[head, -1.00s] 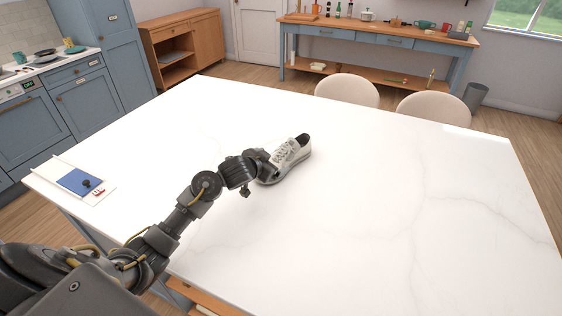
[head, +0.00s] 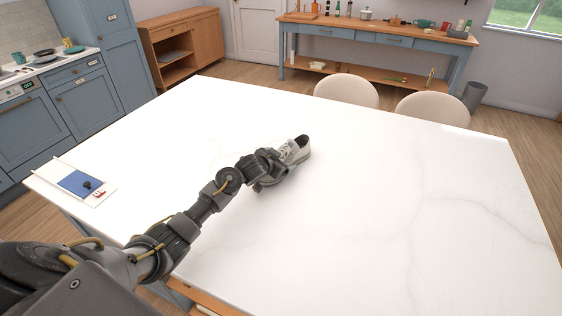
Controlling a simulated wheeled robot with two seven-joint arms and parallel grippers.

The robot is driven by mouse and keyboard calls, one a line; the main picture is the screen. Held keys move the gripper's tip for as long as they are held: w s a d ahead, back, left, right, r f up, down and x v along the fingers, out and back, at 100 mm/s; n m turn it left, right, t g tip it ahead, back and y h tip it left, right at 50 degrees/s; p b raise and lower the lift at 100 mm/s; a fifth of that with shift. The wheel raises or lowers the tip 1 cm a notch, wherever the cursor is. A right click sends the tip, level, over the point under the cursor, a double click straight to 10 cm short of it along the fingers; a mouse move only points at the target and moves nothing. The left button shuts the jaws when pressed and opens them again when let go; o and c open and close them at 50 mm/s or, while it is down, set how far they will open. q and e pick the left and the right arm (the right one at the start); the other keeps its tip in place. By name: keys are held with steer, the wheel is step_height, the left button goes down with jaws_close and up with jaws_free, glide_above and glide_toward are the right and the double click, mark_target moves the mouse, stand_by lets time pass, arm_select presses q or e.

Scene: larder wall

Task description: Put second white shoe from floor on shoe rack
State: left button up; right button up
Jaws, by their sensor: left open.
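My right gripper is not in view. No shoe rack and no other shoe show in the head view.
The white table (head: 400,220) is broad and mostly bare. A tray with a blue item (head: 80,182) lies at its left edge. Two beige chairs (head: 346,91) stand at the far side. A wooden cabinet (head: 186,48) and a blue console table (head: 376,38) are at the back.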

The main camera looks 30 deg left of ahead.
mark_target(285, 150)
arm_select(q)
steer(key=c, duration=1.4)
steer(key=shift+r, duration=0.1)
steer(key=shift+r, duration=0.2)
steer(key=r, duration=0.3)
steer(key=shift+s+r, duration=0.1)
steer(key=shift+s, duration=0.1)
steer(key=s+r, duration=0.4)
steer(key=r, duration=0.1)
steer(key=shift+s+d+r, duration=0.1)
steer(key=shift+s+d, duration=0.05)
steer(key=v, duration=0.3)
steer(key=p+v, duration=0.1)
steer(key=v, duration=0.2)
steer(key=d+p+v, duration=0.1)
steer(key=v, duration=0.3)
steer(key=shift+s+f, duration=0.2)
